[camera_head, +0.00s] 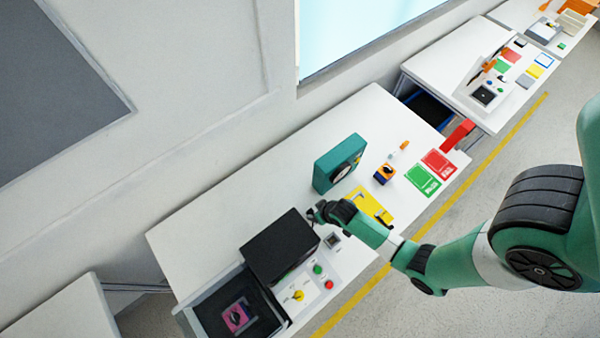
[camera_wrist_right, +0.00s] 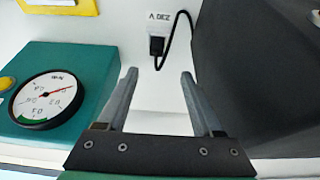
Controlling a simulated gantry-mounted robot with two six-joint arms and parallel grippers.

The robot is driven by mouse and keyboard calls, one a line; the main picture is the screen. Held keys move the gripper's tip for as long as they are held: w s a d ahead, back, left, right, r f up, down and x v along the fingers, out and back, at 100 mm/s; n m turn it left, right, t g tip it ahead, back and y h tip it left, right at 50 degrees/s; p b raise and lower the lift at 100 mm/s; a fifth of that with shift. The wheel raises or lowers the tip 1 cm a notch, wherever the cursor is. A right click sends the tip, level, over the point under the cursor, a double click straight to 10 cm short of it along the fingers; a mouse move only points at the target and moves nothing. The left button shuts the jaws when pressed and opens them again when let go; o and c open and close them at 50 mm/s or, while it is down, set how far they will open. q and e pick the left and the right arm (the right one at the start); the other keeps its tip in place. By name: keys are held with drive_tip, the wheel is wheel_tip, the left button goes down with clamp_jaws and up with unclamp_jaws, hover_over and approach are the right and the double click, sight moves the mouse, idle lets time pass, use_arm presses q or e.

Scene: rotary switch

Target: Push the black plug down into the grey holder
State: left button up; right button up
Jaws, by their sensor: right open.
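The black plug (camera_wrist_right: 157,46) shows in the right wrist view, beyond my fingertips, with a black cable looping up and right from it. It sits against or just below a small white piece marked with letters (camera_wrist_right: 158,18). I cannot tell how deep it sits, and I cannot make out a grey holder for certain. My right gripper (camera_wrist_right: 158,78) is open and empty, its two fingers spread and apart from the plug. In the head view my right gripper (camera_head: 315,213) is beside the black box, and the plug is not clear there. My left gripper is not in view.
A black box (camera_head: 279,246) stands close to my right gripper. A teal gauge box (camera_head: 340,163) is on the other side. A panel with buttons (camera_head: 313,285), a yellow plate (camera_head: 369,203) and red and green cards (camera_head: 423,179) lie on the white table (camera_head: 220,215).

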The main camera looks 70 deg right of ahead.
sight(311, 211)
drive_tip(key=b+x, duration=0.1)
drive_tip(key=x, duration=0.1)
drive_tip(key=b+x, duration=0.4)
drive_tip(key=shift+s, duration=0.25)
drive_tip(key=shift+w+d+f+b, duration=0.15)
drive_tip(key=shift+w+f+b, duration=0.1)
drive_tip(key=shift+b, duration=0.15)
drive_tip(key=b+x, duration=0.4)
drive_tip(key=x, duration=0.1)
drive_tip(key=shift+s+d, duration=0.1)
drive_tip(key=shift+s, duration=0.1)
drive_tip(key=shift+w, duration=0.1)
clamp_jaws()
